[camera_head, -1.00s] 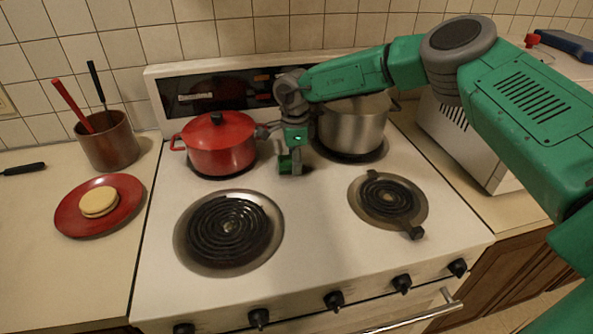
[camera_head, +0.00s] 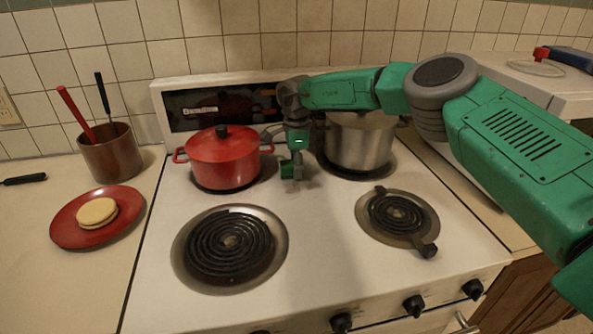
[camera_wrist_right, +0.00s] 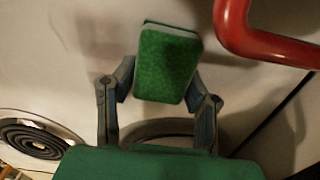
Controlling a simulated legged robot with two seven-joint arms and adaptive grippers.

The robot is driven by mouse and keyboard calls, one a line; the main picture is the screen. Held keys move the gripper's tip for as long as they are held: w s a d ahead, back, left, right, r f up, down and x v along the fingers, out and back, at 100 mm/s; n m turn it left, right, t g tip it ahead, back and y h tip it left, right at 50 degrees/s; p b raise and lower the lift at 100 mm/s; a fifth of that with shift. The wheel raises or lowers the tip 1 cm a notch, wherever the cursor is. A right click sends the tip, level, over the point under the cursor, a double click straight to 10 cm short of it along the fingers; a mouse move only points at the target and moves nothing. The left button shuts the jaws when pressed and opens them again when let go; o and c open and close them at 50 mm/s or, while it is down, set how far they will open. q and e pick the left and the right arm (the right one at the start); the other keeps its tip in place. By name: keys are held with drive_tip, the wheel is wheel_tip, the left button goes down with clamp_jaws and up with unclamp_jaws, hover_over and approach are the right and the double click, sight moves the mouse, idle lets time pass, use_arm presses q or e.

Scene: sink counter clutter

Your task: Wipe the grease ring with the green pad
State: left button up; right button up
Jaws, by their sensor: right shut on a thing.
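The green pad (camera_head: 288,171) is held in my right gripper (camera_head: 297,168), low over the white stove top between the red pot and the steel pot. In the right wrist view the pad (camera_wrist_right: 167,65) sits tilted between the two fingers of my right gripper (camera_wrist_right: 160,95), which are shut on it. I cannot tell whether the pad touches the surface. I cannot make out the grease ring clearly; a faint brownish shade lies on the white surface left of the pad in the wrist view. My left gripper is not in view.
The red pot (camera_head: 222,160) is close on the left; its handle (camera_wrist_right: 265,40) shows near the pad. The steel pot (camera_head: 358,145) is close on the right. A red plate (camera_head: 70,231) is on the left counter.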

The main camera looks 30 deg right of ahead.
drive_tip(key=shift+r+p, duration=1.95)
drive_tip(key=shift+r, duration=1.1)
drive_tip(key=shift+r+p, duration=1.2)
drive_tip(key=shift+r, duration=0.35)
drive_tip(key=shift+f, duration=0.1)
